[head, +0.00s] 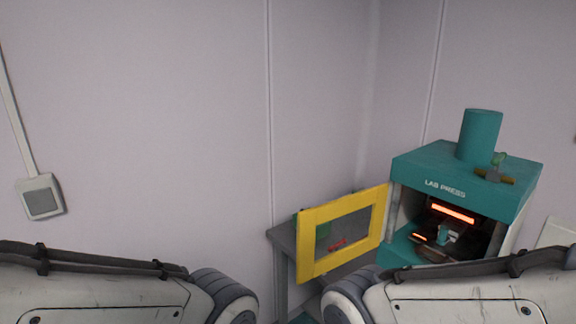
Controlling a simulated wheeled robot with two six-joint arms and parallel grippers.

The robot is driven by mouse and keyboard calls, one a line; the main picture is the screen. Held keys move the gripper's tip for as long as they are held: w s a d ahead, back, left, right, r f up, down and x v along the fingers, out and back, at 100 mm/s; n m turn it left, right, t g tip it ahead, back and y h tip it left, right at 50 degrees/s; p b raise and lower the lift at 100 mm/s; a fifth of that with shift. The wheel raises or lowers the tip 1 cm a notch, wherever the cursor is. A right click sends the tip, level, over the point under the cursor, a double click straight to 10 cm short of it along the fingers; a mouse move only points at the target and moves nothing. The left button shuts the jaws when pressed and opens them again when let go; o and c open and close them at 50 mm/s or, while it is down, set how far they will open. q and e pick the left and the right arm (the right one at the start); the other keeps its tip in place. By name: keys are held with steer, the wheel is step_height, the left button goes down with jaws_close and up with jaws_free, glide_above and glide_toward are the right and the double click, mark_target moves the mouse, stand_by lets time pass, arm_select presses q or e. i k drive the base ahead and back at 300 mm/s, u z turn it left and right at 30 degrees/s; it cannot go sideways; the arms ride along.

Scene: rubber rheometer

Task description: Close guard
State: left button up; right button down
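The guard (310,245) is a yellow frame with a see-through window. It stands swung open to the left of the teal lab press (420,169), joined near the press's left front edge. The press front is open, and orange glowing bars (453,213) and a small fixture show inside. My two arms come in along the bottom of the head view, left and right. Neither gripper shows in the view.
A grey table (284,236) stands behind the guard, with a red item (338,245) and a green item on it, seen through the window. A wall switch (41,197) is at the left. Walls close off the corner behind the press.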

mark_target(308, 220)
steer(key=z, duration=1.25)
steer(key=k, duration=0.4)
steer(key=u, duration=1)
steer(key=i, duration=0.7)
steer(key=z, duration=0.75)
steer(key=i, duration=0.5)
